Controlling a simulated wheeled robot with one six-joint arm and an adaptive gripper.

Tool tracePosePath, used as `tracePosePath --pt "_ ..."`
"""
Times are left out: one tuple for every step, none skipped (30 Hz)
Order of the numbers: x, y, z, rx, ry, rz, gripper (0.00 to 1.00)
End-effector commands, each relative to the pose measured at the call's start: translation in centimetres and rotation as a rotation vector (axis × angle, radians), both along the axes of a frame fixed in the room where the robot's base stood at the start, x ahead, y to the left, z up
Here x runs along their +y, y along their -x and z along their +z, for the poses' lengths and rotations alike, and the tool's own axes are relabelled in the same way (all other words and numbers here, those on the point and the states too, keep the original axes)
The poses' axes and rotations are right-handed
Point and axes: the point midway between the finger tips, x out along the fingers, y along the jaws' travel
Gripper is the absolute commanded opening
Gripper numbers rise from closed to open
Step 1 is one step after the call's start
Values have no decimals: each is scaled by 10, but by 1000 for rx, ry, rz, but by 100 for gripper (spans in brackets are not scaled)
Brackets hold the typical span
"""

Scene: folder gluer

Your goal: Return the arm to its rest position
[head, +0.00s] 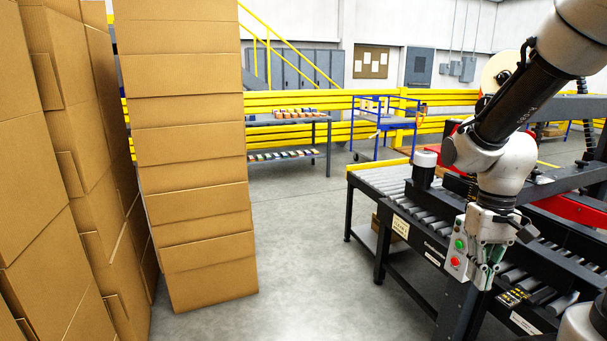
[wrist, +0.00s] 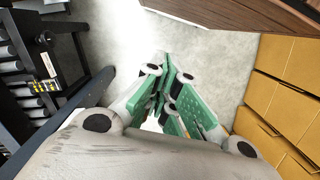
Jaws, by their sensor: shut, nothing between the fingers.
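My gripper (head: 484,276) hangs at the end of my arm on the right side of the head view, pointing down. It appears in front of the black roller conveyor (head: 395,181). In the wrist view my gripper (wrist: 166,88) shows green finger pads that are together, with nothing between them. Grey concrete floor shows beyond the fingertips. Part of the conveyor is hidden behind my arm and gripper.
Tall stacks of brown cartons (head: 190,150) stand at the left; cartons also show at the right of the wrist view (wrist: 285,95). A control box (head: 458,248) with green and red buttons is close beside my gripper. A grey table (head: 262,124) and blue cart (head: 385,122) stand farther back. Open floor lies between cartons and conveyor.

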Motion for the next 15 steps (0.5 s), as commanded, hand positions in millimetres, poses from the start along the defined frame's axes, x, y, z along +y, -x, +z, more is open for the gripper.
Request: tracePosePath --pt "-3 13 19 -28 6 1 0" --pt "-4 21 29 -43 10 2 0" --pt "-6 30 42 -68 16 5 0" --pt "-7 37 50 -89 19 7 0" --pt "-9 43 59 -117 21 9 0" --pt "-10 49 69 -160 27 10 0" --pt "-11 52 76 -197 29 11 0" --pt "-12 55 83 -233 31 10 0" --pt "-13 58 92 -280 32 10 0" --pt "-13 61 98 -313 32 8 0" --pt "-13 63 104 -344 33 6 0" --pt "-14 65 111 -382 32 4 0" --pt "-14 67 117 -408 32 2 0" --pt "-14 68 121 -431 33 2 0" --pt "-14 69 126 -455 33 0 0"
